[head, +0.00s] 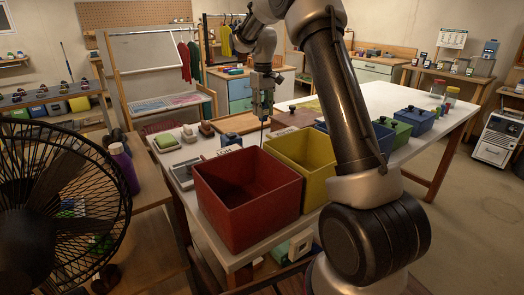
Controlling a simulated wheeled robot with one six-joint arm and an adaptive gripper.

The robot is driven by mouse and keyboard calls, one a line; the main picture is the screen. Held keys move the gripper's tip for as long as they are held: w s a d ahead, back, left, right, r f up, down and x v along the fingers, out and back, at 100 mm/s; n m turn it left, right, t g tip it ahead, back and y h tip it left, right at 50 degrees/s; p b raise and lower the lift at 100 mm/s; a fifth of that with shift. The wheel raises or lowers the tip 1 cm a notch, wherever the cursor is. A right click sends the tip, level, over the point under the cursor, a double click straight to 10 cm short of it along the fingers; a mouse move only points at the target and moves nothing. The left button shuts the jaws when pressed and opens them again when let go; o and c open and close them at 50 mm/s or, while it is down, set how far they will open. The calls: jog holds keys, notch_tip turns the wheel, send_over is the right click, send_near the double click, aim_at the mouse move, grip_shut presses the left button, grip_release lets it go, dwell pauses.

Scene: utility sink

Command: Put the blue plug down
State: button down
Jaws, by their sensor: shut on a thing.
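My gripper (263,112) hangs pointing down over the white table, behind the red and yellow bins. It is shut on the blue plug, which is too small and dark here to make out its colour or shape. A thin dark line shows straight below the fingers. I cannot tell whether it touches anything below; the bin rims partly hide the surface there.
A red bin (246,220) and a yellow bin (313,178) stand at the table's front. A wooden board (238,124) and small blocks lie behind. Lidded green (396,133) and blue (420,121) boxes stand right. A fan (50,200) is at left.

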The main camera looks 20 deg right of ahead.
notch_tip(320, 180, down, 12)
jog(key=shift+f, duration=0.2)
dwell(0.4)
jog(key=c, duration=1.1)
grip_release()
